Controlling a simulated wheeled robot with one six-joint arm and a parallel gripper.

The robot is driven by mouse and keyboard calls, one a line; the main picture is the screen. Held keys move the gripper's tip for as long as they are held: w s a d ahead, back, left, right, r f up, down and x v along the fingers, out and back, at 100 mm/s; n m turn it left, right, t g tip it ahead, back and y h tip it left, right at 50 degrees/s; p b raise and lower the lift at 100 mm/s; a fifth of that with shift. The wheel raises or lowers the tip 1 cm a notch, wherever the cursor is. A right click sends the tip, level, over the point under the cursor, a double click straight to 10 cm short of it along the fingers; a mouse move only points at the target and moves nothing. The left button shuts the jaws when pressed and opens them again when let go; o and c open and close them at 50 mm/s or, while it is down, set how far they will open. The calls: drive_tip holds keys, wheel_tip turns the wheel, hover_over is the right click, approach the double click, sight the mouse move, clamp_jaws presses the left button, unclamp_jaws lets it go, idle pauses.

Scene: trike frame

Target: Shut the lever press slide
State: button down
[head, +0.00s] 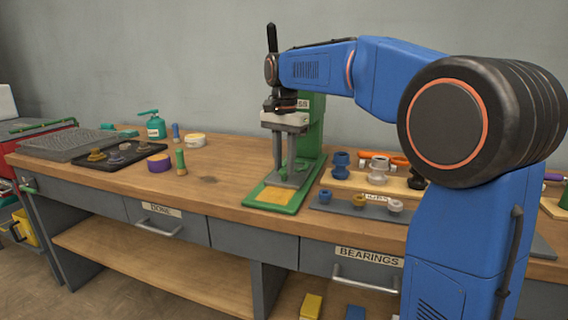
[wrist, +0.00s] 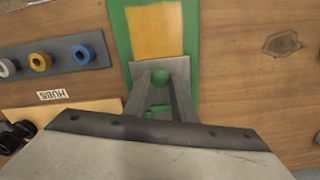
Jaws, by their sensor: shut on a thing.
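The lever press is a green frame with an upright column (head: 312,128) and a flat green base (head: 262,197) on the bench. Its grey slide (head: 291,179) sits on the base in front of the column; it also shows in the wrist view (wrist: 177,66). A yellow-orange pad (head: 274,195) lies bare on the base in front of the slide. My gripper (head: 289,168) points down over the slide. In the wrist view its two fingers (wrist: 161,78) are shut on the green knob (wrist: 160,76) on the slide. My gripper body hides part of the press.
To the left stand a green-handled tool (head: 181,162), a purple-sided roll (head: 159,163) and a dark tray (head: 110,157). The bench just left of the press is clear.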

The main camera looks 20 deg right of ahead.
drive_tip(key=w+d, duration=0.1)
drive_tip(key=w, duration=0.1)
drive_tip(key=w+d, duration=0.2)
drive_tip(key=c, duration=1.5)
unclamp_jaws()
drive_tip(key=shift+o, duration=0.2)
drive_tip(key=shift+r, duration=0.1)
wheel_tip(320, 180, up, 17)
drive_tip(key=shift+r, duration=0.1)
